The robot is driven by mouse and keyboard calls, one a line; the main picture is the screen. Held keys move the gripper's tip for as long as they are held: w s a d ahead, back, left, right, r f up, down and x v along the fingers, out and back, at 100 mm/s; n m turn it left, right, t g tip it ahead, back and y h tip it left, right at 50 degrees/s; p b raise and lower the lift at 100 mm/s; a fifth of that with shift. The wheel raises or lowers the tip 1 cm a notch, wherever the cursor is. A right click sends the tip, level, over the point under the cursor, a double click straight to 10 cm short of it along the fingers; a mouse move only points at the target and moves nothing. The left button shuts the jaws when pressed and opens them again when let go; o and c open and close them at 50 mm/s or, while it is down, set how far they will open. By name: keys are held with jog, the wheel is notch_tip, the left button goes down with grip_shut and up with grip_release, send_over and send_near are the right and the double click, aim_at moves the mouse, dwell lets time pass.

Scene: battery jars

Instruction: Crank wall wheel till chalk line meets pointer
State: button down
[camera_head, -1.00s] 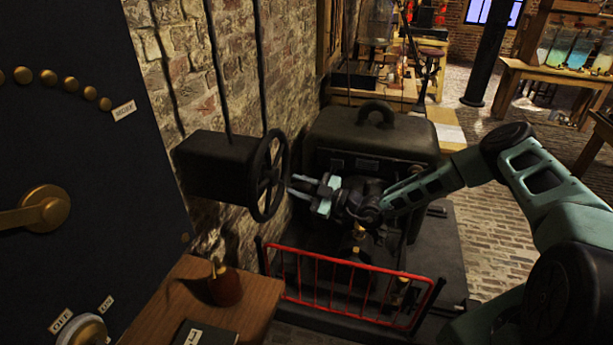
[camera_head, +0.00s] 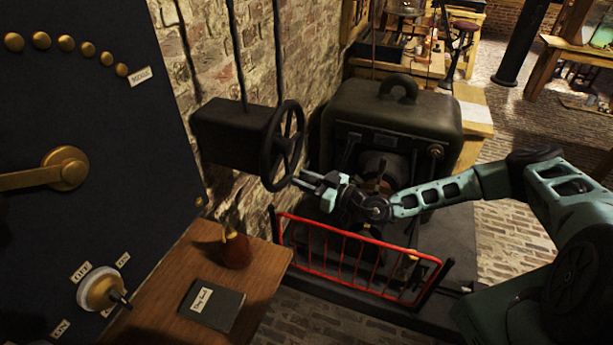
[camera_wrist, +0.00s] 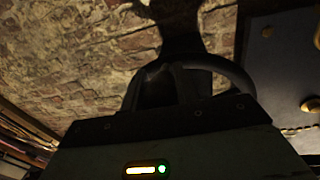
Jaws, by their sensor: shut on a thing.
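The black spoked wall wheel (camera_head: 292,116) stands out on the right side of a dark box (camera_head: 226,133) at the brick wall. My gripper (camera_head: 303,180) reaches in from the right and is shut on the wheel's rim at its lower right. In the wrist view the curved rim (camera_wrist: 232,72) rises beyond my gripper, and the fingers are dark against it. I cannot make out the chalk line or the pointer in either view.
A red railing (camera_head: 350,262) stands below my gripper, before a large dark machine (camera_head: 400,110). A dark panel (camera_head: 95,150) with brass fittings fills the left side.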

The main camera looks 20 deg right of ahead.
jog(key=shift+s+f, duration=0.15)
jog(key=shift+f, duration=0.05)
jog(key=c, duration=1.3)
grip_release()
jog(key=shift+c, duration=0.2)
jog(key=shift+r, duration=0.1)
jog(key=b+v, duration=0.6)
jog(key=v, duration=1.1)
jog(key=shift+d, duration=0.2)
jog(key=shift+s, duration=0.1)
